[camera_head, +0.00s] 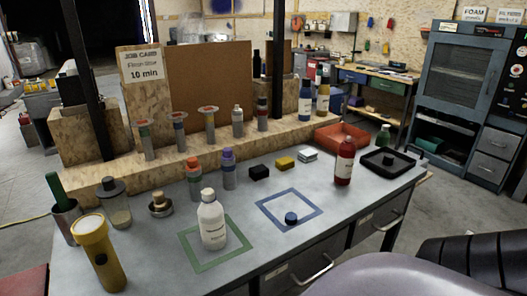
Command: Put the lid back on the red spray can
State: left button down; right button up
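A red bottle-shaped can (345,163) with a pale label stands upright on the right part of the grey workbench (330,237). It looks like the red spray can; its top is too small to tell clearly. A small dark blue round cap (291,218) lies inside a blue taped square (262,208). A small black piece (389,159) sits in a black tray (372,167) right of the can. I cannot tell which of these pieces is the lid. Neither of my grippers shows.
A white bottle (211,222) stands in a green taped square (191,255). A yellow flashlight (100,256), jars and colored blocks stand left and behind. An orange bin (343,137) is behind the red can. The bench's front middle is clear.

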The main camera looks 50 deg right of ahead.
aim_at(347, 149)
jog(key=z, duration=2.2)
